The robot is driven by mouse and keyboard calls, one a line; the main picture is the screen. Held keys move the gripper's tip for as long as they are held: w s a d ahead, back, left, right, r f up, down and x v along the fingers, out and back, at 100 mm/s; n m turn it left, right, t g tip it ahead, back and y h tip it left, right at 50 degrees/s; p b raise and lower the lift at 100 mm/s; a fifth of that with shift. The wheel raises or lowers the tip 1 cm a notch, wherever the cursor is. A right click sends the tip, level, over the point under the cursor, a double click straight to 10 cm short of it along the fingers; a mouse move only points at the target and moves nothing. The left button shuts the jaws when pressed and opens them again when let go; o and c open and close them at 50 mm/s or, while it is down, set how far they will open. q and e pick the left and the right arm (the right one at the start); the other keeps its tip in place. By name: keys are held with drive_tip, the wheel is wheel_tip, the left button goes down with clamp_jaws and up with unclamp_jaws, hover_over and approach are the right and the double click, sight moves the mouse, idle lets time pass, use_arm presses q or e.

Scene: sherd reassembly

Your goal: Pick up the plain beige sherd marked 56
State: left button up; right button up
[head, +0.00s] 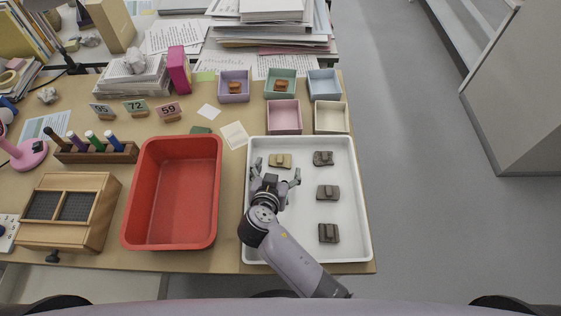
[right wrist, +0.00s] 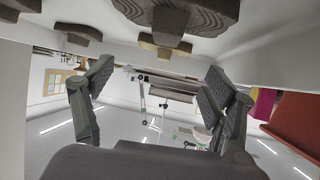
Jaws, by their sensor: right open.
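The plain beige sherd (head: 280,160) lies in the back left of the white tray (head: 362,215), a raised block on top; no number is legible. It also shows in the right wrist view (right wrist: 166,46), where the picture looks upside down. My right gripper (head: 276,172) is over the tray's left part, its fingers spread and empty, just in front of the beige sherd. A dark sherd with wavy ridges (right wrist: 185,15) is closer to the wrist camera; my gripper and arm seem to hide it in the head view. My left gripper is not in view.
Three dark grey sherds lie along the tray's right side (head: 323,158), (head: 328,192), (head: 329,233). A red bin (head: 130,215) stands left of the tray. Small boxes stand behind it; the purple (head: 234,98) and green (head: 280,97) ones hold orange-brown pieces.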

sight(281, 162)
drive_tip(key=b+x, duration=0.1)
drive_tip(key=x, duration=0.4)
drive_tip(key=shift+w+a+b, duration=0.15)
drive_tip(key=shift+w+b, duration=0.05)
drive_tip(key=shift+b, duration=0.2)
drive_tip(key=shift+s+f, duration=0.2)
drive_tip(key=c, duration=1.3)
